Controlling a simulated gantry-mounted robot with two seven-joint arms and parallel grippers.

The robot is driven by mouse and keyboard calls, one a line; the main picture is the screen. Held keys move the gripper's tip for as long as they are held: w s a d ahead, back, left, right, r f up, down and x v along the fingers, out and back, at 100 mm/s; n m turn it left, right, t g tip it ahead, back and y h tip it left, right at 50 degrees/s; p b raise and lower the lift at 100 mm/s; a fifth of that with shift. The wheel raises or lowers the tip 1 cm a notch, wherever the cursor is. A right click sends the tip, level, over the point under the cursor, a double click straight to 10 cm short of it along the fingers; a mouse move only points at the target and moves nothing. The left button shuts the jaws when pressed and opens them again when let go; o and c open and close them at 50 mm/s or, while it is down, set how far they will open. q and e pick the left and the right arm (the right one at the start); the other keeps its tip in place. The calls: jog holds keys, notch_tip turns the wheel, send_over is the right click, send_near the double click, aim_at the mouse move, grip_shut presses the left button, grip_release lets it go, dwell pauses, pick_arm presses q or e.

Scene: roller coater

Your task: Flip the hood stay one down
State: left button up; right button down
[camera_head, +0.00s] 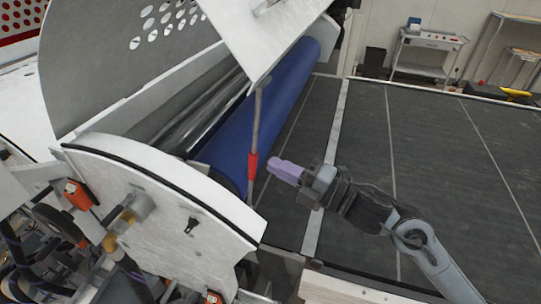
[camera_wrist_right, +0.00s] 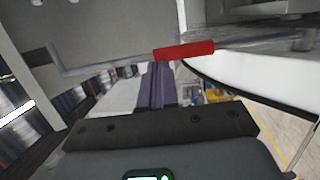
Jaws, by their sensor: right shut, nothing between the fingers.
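The hood stay (camera_head: 256,130) is a thin metal rod with a red sleeve near its lower end. In the head view it stands nearly upright between the raised hood (camera_head: 262,38) and the machine's side. My right gripper (camera_head: 274,165) is shut and empty, with its purple fingers just right of the red sleeve. In the right wrist view the red sleeve (camera_wrist_right: 184,50) lies across the view just beyond the fingertips (camera_wrist_right: 156,68). I cannot tell whether they touch it. My left gripper is not in view.
A blue roller (camera_head: 262,110) lies behind the stay. The curved white side panel (camera_head: 160,195) is left of the gripper. A dark conveyor bed (camera_head: 440,160) spreads to the right, clear apart from my right arm. A cart (camera_head: 428,50) stands at the back.

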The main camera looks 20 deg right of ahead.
aim_at(256, 156)
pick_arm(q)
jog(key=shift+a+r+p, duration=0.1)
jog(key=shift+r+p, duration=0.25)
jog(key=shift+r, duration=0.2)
pick_arm(e)
jog(key=shift+x, duration=1.3)
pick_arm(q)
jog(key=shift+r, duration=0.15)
pick_arm(e)
jog(key=shift+r, duration=0.1)
